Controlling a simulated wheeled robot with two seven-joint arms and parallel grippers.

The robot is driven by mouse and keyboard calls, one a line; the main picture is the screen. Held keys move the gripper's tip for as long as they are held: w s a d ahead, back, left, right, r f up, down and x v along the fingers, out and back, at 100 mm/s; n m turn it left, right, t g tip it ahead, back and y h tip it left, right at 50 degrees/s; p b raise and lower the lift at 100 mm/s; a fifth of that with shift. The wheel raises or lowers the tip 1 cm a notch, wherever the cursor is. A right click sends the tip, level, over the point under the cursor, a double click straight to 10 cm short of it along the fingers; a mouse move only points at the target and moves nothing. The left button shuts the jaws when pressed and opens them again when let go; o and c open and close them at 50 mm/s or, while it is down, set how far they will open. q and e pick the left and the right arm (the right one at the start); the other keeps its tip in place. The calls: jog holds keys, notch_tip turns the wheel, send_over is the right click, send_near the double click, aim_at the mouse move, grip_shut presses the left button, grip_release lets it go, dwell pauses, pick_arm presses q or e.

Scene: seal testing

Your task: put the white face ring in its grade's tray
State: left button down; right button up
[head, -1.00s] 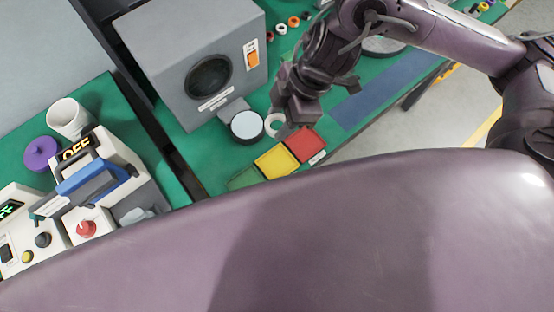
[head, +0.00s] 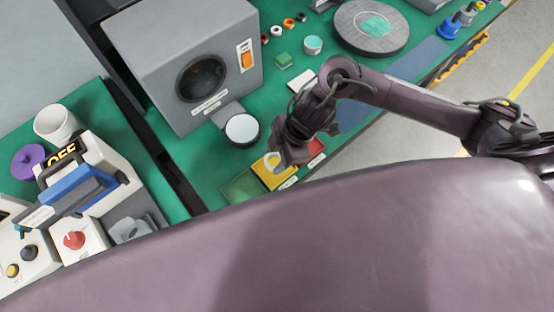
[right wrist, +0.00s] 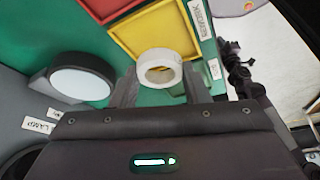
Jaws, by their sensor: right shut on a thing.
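The white face ring (right wrist: 160,68) sits between the fingertips of my right gripper (right wrist: 163,75), which is shut on it. In the right wrist view, the yellow tray (right wrist: 143,22) lies just beyond the ring. Whether the ring touches the tray floor I cannot tell. The red tray (head: 317,148) is to the right and the green tray (head: 240,189) to the left. My left gripper is not in view.
A round white-topped lamp (head: 242,129) stands near the trays, before a grey box (head: 185,60) with a dark round opening. A round grey plate (head: 371,27) and small coloured rings are farther back. A control panel with a blue handle (head: 82,190) stands at left.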

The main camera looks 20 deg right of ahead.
aim_at(277, 162)
jog(key=shift+f, duration=1.6)
jog(key=shift+f, duration=0.15)
jog(key=o, duration=0.8)
jog(key=shift+r, duration=0.25)
jog(key=v, duration=1.2)
